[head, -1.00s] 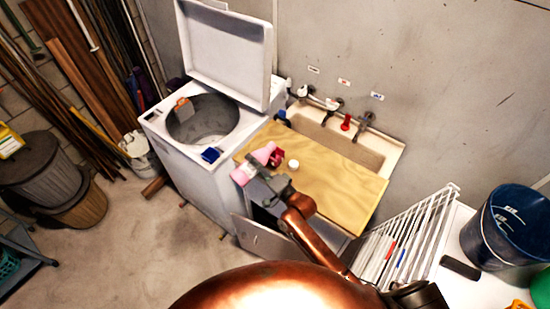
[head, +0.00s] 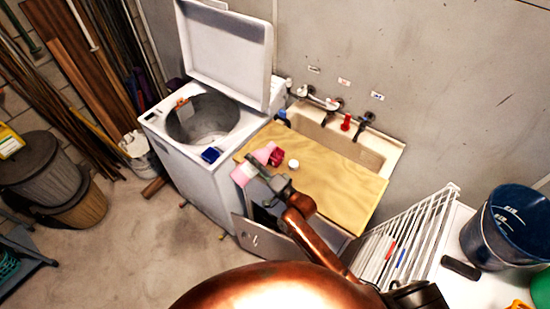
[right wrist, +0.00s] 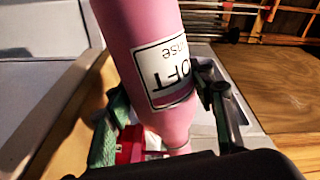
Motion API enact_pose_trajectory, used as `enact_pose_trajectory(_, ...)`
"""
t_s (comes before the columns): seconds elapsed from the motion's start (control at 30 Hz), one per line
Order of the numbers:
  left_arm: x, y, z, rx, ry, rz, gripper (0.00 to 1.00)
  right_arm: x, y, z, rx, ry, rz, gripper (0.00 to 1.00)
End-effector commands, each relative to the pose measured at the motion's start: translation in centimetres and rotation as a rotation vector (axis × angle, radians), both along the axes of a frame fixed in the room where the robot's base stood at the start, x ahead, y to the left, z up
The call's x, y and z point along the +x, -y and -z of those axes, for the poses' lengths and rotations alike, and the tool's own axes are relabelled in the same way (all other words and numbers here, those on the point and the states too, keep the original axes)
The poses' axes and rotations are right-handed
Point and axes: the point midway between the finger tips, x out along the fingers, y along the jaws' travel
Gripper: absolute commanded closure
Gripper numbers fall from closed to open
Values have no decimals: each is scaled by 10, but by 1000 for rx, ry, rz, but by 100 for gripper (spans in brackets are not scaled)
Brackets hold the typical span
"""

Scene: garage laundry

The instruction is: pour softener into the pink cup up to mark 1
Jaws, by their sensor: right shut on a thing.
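A pink softener bottle (head: 242,175) with a white label is held tilted over the board, its neck end toward the pink cup (head: 277,157). My right gripper (head: 254,168) is shut on the bottle. In the right wrist view the bottle (right wrist: 138,35) shows its label upside down, its narrow neck low between the fingers (right wrist: 160,105). The deep pink cup (right wrist: 128,146) is partly hidden behind the neck and a finger. The cup's marks and level cannot be read, and no stream is clear. My left gripper is not in view.
A white cap (head: 293,164) lies on the wooden board (head: 335,184) across the sink (head: 372,157). The open washer (head: 180,150) stands to the left, with a blue item (head: 211,154) on its front edge. A white rack (head: 410,235) is at the right.

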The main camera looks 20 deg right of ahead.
Motion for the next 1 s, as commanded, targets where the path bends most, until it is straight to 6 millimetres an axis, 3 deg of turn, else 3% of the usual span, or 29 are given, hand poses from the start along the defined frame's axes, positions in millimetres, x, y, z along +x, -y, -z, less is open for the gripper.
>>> enact_pose_trajectory(0.27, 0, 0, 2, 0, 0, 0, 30, 1, 1, -2, -7, 10, 0, 92)
enact_pose_trajectory(0.6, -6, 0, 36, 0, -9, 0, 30, 9, 16, 10, -311, 164, -1, 92)
enact_pose_trajectory(1.0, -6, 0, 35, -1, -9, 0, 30, 7, 17, 6, -349, 185, 2, 92)
